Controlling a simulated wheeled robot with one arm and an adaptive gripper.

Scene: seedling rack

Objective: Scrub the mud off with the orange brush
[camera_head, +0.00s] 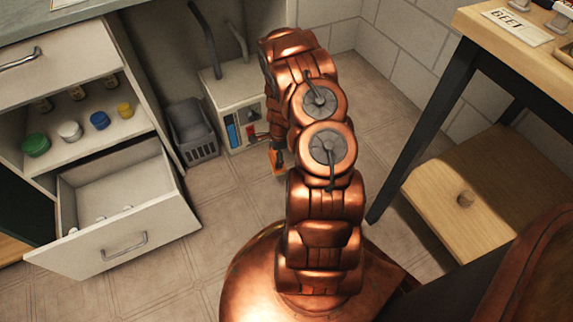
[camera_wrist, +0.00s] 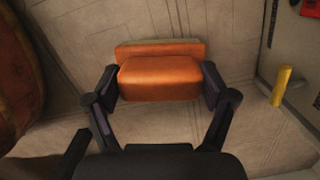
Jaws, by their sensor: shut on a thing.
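The orange brush (camera_wrist: 160,78) is between the two fingers of my gripper (camera_wrist: 160,88) in the wrist view, with a paler strip along its far edge. The fingers press on its left and right sides, and it is held over the tiled floor. In the head view the brush (camera_head: 278,160) shows as a small orange patch left of my copper arm. There my gripper (camera_head: 277,146) is mostly hidden behind the arm. I cannot make out any mud in either view.
An open drawer (camera_head: 120,232) juts out at left, below a shelf with several coloured jars. A grey basket (camera_head: 193,135) and a white cabinet (camera_head: 235,90) stand behind. Floor between is clear.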

